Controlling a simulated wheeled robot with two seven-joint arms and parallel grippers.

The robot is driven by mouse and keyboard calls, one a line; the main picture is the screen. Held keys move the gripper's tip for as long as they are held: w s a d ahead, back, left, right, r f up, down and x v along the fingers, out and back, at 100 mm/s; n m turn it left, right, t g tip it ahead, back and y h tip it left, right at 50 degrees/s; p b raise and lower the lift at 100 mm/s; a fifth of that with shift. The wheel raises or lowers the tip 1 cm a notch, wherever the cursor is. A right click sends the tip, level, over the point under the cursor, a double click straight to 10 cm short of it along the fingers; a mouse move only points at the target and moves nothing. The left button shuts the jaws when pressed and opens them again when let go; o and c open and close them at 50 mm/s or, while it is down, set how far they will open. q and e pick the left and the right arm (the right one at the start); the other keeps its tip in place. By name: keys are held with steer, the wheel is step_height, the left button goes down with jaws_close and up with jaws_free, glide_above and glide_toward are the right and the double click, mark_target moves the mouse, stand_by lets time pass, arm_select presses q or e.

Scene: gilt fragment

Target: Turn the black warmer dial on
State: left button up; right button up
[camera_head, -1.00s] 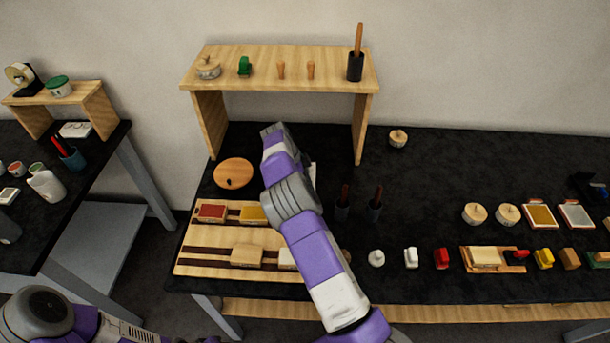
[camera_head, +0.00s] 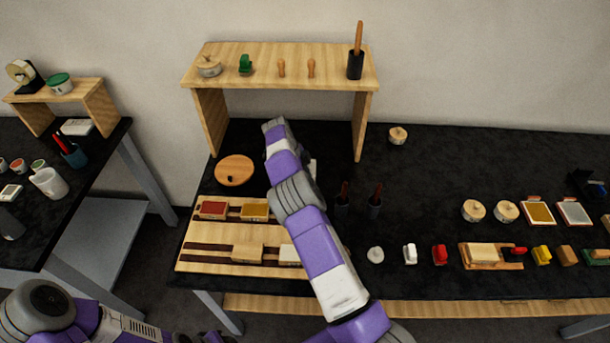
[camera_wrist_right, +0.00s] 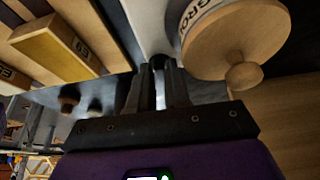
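My right arm reaches over the table in the head view, and its gripper is hidden behind the arm there. In the right wrist view the two dark fingers of my right gripper (camera_wrist_right: 160,70) are close together with a narrow light gap between them. A small dark rounded thing, perhaps the black dial (camera_wrist_right: 159,60), is at the fingertips against a white surface (camera_wrist_right: 150,22). Whether the fingers touch it is unclear. My left gripper (camera_head: 205,338) is only partly in the head view, low at the bottom edge, and away from the table.
A round wooden lid with a knob (camera_wrist_right: 238,42) is close beside the right fingers. A wooden board (camera_head: 215,240) with coloured blocks lies left of the arm. A wooden shelf (camera_head: 280,70) stands behind.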

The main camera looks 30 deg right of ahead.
steer(key=shift+o, duration=1.4)
arm_select(q)
steer(key=shift+f, duration=0.15)
arm_select(e)
steer(key=shift+n, duration=0.3)
